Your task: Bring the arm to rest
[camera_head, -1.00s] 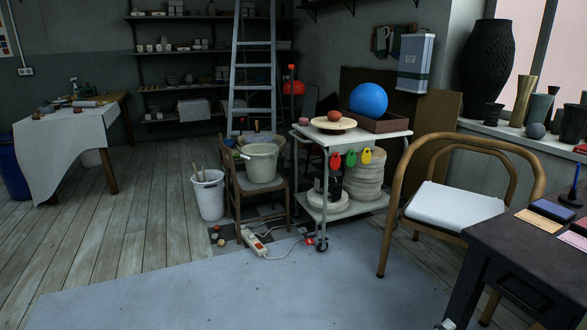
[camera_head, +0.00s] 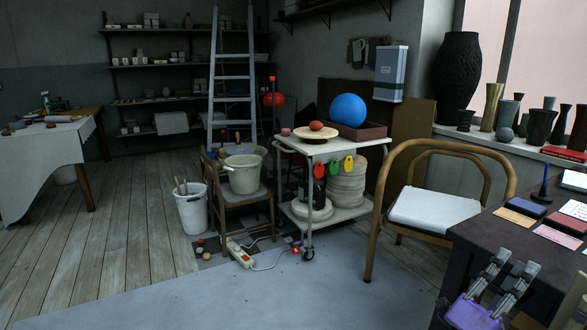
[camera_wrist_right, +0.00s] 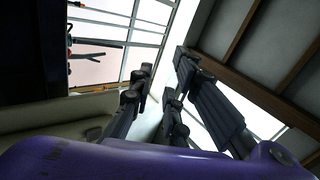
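My right gripper (camera_head: 515,263) shows at the lower right of the head view, with grey fingers pointing up and a purple body below. Its fingers stand apart with nothing between them. In the right wrist view the dark fingers (camera_wrist_right: 163,66) are also apart and empty, with the purple body along the bottom. The gripper appears in front of the dark table (camera_head: 465,245); I cannot tell the exact gap between them. My left gripper is in neither view.
The dark table holds a blue pad (camera_head: 521,207), cards and a pen stand. A wooden armchair (camera_head: 440,205) stands beside it. A white trolley (camera_head: 345,148) carries a blue ball (camera_head: 347,111). The grey floor area (camera_head: 220,295) in front is clear.

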